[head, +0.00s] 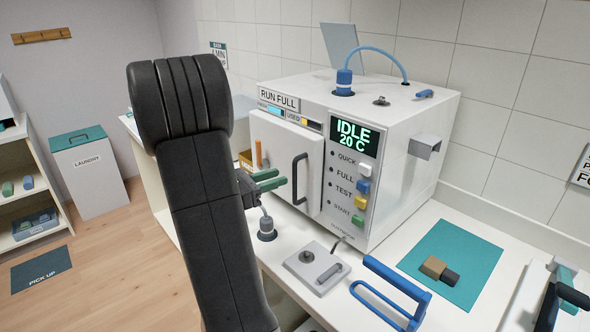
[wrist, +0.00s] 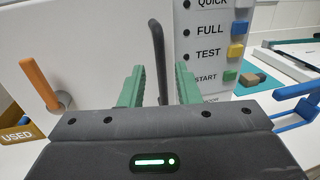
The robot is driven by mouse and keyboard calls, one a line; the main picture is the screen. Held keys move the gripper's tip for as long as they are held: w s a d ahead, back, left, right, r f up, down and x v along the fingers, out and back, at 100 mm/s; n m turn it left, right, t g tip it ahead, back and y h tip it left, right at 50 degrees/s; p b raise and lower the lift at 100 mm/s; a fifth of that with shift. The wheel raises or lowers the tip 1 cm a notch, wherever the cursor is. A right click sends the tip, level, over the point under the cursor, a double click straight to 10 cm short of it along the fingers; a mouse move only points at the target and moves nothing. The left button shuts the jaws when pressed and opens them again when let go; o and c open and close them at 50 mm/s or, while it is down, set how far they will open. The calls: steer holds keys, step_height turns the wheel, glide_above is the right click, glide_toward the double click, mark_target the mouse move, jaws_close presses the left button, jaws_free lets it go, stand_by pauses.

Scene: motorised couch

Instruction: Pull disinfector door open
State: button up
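The disinfector (head: 400,140) is a white box on the counter, with a display reading IDLE 20 C. Its white door (head: 272,140) looks shut against the front. The dark upright door handle (head: 299,178) is near the door's right edge and also shows in the wrist view (wrist: 158,50). My gripper (head: 282,181) has green fingers and is open, just left of the handle in the head view. In the wrist view my gripper (wrist: 160,70) has one finger on each side of the handle, with gaps; whether the fingertips reach past it I cannot tell.
Beside the door is a button panel (head: 348,188). An orange lever (wrist: 40,84) is left of the handle in the wrist view. On the counter are a grey plate with a knob (head: 316,268), a blue-handled item (head: 390,290) and a teal mat (head: 470,245).

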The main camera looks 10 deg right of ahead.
mark_target(297, 152)
steer(key=p+x, duration=0.1)
steer(key=x, duration=0.5)
steer(key=shift+w+d, duration=0.1)
steer(key=shift+d, duration=0.15)
jaws_close()
